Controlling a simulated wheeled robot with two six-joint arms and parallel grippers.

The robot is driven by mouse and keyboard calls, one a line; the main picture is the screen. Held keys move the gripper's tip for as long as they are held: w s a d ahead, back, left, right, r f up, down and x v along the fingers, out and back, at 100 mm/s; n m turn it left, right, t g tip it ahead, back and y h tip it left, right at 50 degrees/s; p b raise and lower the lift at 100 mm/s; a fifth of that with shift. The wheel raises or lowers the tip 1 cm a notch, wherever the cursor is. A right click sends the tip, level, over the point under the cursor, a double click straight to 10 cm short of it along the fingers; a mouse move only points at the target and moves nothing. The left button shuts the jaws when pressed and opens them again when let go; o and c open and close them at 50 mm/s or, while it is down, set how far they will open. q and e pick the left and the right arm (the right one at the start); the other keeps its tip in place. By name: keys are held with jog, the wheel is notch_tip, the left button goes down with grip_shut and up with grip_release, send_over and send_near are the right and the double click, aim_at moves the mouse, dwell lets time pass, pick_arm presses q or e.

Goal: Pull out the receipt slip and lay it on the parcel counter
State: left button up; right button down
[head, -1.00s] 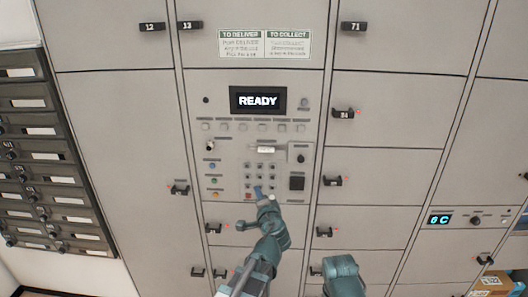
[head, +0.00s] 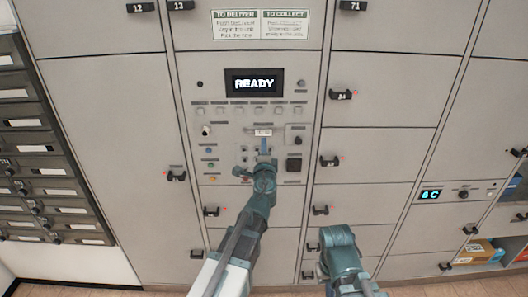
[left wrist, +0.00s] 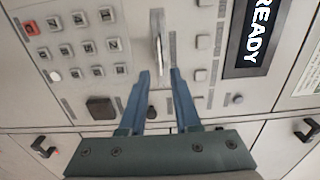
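The receipt slip (head: 264,132) is a small white tab sticking out of a slot in the locker's control panel (head: 220,115), below the READY screen. In the left wrist view the slip (left wrist: 158,48) shows nearly edge-on, between and just beyond the fingertips. My left gripper (head: 263,148) is just below the slip, its blue fingers pointing at the panel. In the left wrist view its two fingers (left wrist: 160,80) are apart with nothing between them at the tips. My right arm shows at the bottom, but no right fingers are visible. I cannot make out the parcel counter.
The READY screen (head: 254,83) and a row of buttons are above the slip. A keypad (left wrist: 82,45) is beside it. Locker doors with black handles surround the panel. An orange-brown box (head: 474,252) is at the lower right. Dark mail slots (head: 40,150) line the left.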

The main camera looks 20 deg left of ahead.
aim_at(264, 134)
pick_arm(q)
jog(key=x, duration=0.9)
jog(key=shift+w, duration=0.1)
jog(key=shift+c, duration=0.2)
grip_shut()
jog(key=v, duration=0.9)
dwell(1.0)
